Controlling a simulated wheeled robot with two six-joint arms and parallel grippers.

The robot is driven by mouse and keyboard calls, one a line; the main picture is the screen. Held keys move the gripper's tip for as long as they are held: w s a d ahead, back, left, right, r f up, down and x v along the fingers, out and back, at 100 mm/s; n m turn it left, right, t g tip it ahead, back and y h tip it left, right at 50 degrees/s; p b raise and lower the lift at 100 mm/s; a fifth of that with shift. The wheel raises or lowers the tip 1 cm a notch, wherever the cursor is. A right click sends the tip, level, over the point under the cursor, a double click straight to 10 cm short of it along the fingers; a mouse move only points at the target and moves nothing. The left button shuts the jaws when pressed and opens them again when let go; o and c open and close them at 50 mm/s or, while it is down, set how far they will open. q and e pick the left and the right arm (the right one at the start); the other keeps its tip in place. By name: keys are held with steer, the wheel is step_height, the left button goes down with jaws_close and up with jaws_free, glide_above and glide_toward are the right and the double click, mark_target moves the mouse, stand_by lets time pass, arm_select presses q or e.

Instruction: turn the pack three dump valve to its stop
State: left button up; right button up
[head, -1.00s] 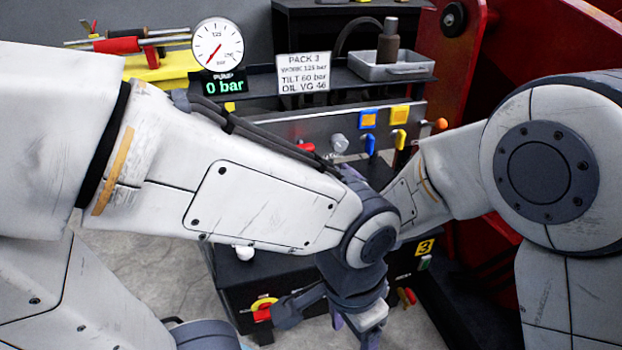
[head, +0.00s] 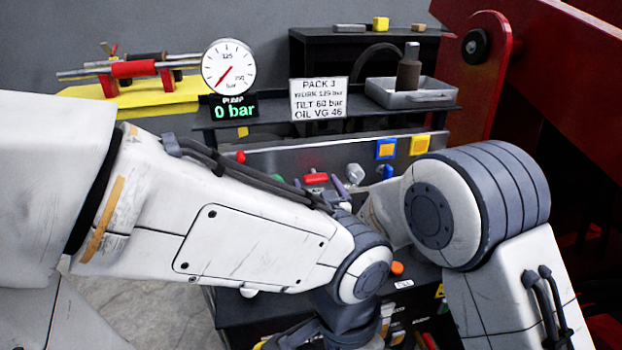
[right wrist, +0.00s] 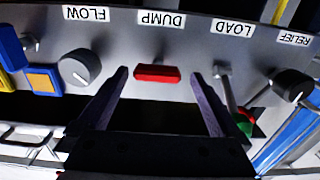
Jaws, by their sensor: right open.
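The dump valve's red handle (right wrist: 157,73) lies crosswise under the DUMP label (right wrist: 160,20) in the right wrist view. It also shows small in the head view (head: 315,178). My right gripper (right wrist: 160,76) is open, with one finger on each side of the handle and a gap to both. In the head view my right gripper (head: 318,184) is at the valve panel (head: 285,158), partly hidden by my left forearm. My left gripper is below the picture's edge. The sign (head: 318,98) reads PACK 3.
The pump display (head: 233,108) reads 0 bar below a round gauge (head: 228,66). A grey flow knob (right wrist: 80,67), a load lever (right wrist: 225,90) and a black relief knob (right wrist: 291,86) flank the dump handle. A grey tray (head: 425,95) stands on the shelf above.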

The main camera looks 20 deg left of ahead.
steer(key=shift+w+a, duration=0.1)
steer(key=shift+w, duration=0.15)
steer(key=shift+w, duration=0.1)
steer(key=c, duration=1.3)
